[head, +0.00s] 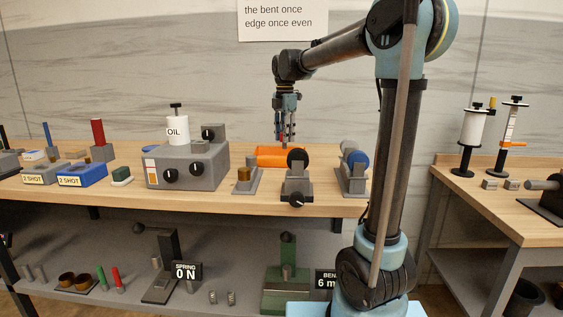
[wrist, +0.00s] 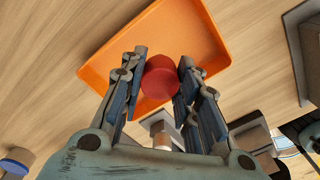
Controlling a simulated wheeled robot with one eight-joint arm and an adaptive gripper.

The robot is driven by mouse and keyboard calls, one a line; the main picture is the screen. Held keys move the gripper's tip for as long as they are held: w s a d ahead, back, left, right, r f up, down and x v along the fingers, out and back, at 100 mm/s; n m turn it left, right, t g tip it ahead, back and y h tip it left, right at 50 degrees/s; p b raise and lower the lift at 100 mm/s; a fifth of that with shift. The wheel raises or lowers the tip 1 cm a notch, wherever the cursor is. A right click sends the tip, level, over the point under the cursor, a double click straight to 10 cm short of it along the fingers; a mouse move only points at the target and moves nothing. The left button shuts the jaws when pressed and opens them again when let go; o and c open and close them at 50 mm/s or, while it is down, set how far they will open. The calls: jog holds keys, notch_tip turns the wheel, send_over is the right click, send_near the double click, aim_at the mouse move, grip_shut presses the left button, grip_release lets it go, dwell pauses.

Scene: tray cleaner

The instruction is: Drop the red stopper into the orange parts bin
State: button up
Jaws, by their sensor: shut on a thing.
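My gripper (wrist: 162,66) is shut on the red stopper (wrist: 161,82), which sits between the two fingers in the wrist view. The orange parts bin (wrist: 205,28) lies behind the stopper in that view, its open inside facing me. In the head view my gripper (head: 286,134) points down above the orange parts bin (head: 270,158) on the bench. The bin there is partly hidden by a grey stand with a dark knob. The stopper is too small to make out clearly in the head view. The height of the gap between stopper and bin is hard to tell.
A grey machine with an oil bottle (head: 178,130) stands left of the bin. Grey stands (head: 297,180) with knobs or pegs line the bench's front edge. Blue and grey small bins (head: 82,174) sit further left. A second bench (head: 465,183) is at the right.

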jog(key=shift+f, duration=2)
jog(key=o, duration=1.1)
jog(key=shift+c, duration=0.2)
notch_tip(320, 180, up, 12)
jog(key=shift+f, duration=0.1)
